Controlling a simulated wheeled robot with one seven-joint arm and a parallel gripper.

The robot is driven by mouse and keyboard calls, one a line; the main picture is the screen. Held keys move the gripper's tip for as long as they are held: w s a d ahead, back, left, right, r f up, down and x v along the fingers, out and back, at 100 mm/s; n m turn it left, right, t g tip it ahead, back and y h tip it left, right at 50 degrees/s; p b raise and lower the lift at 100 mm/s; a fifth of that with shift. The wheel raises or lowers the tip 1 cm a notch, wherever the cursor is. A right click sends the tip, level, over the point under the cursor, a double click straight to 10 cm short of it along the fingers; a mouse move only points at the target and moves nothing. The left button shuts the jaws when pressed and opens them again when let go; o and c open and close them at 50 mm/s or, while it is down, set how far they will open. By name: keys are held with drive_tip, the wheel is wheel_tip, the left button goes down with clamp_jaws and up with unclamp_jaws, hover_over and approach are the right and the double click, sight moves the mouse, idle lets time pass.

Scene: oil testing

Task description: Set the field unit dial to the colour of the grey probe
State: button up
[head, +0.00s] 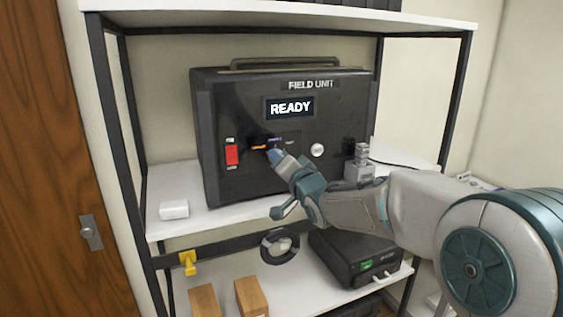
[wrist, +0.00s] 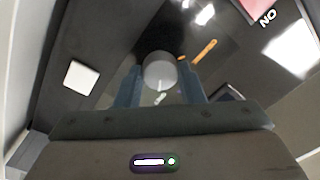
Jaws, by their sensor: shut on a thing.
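The black field unit (head: 225,110) stands on the middle shelf, and its screen (head: 290,107) reads READY. My gripper (head: 274,155) is at its front panel. In the wrist view the round grey dial (wrist: 159,70) sits between my two fingers, which are shut on it. A pale mark shows near the dial's lower edge in that view. An orange mark (head: 258,148) and a purple mark (head: 275,140) show beside my gripper in the head view; the dial itself is hidden there. I cannot make out a grey probe for certain.
A red switch (head: 232,152) and a white round button (head: 317,150) flank the dial. A metal fixture (head: 360,168) stands right of the unit. A small white block (head: 174,210) lies at left. A dark device (head: 345,262) and wooden blocks (head: 251,297) are on the lower shelf.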

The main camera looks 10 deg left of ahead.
idle(0.3)
drive_tip(key=o, duration=1)
drive_tip(key=b+v, duration=0.2)
drive_tip(key=v, duration=1.2)
